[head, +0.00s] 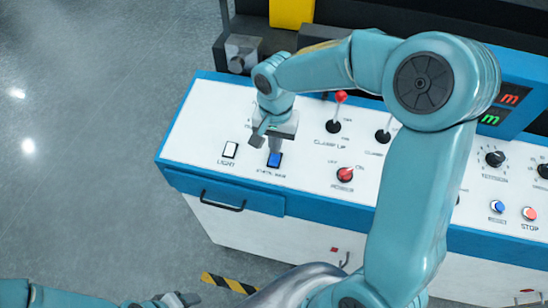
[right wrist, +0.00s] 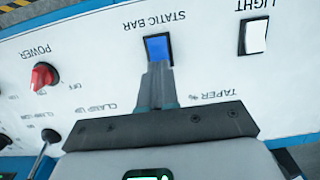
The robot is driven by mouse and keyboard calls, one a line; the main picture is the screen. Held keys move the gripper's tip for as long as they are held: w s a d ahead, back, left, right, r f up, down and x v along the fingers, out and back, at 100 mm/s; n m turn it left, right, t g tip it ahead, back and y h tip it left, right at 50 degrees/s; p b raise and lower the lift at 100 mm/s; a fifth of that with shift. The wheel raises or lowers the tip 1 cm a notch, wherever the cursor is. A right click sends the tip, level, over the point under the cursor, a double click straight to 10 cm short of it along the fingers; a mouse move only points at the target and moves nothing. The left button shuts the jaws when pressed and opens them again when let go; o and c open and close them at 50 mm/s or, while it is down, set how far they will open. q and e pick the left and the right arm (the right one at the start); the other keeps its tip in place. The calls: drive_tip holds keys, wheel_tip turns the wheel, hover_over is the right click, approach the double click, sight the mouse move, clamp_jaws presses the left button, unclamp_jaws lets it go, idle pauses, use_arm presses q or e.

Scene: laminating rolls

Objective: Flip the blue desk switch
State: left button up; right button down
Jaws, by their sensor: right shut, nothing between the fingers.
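The blue switch (head: 274,160) is a small blue rocker in a dark frame on the white sloped panel, above the label "STATIC BAR". It also shows in the right wrist view (right wrist: 158,48). My right gripper (head: 274,147) is at the switch's far side, pointing down at the panel. In the right wrist view its fingers (right wrist: 158,68) are together and empty, with the tips at the edge of the blue rocker. I cannot tell whether they touch it. My left gripper (head: 178,299) shows only partly at the bottom edge, away from the panel.
A white LIGHT switch (head: 230,149) sits left of the blue one. A red POWER knob (head: 345,174) and a red-topped lever (head: 340,97) are to the right. My right arm covers part of the panel's middle. Open grey floor lies to the left.

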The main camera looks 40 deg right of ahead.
drive_tip(key=shift+f+b, duration=0.65)
drive_tip(key=shift+f, duration=0.2)
wheel_tip(320, 180, up, 7)
drive_tip(key=p, duration=0.5)
drive_tip(key=shift+r, duration=0.1)
idle(0.4)
drive_tip(key=shift+s, duration=0.1)
idle(0.4)
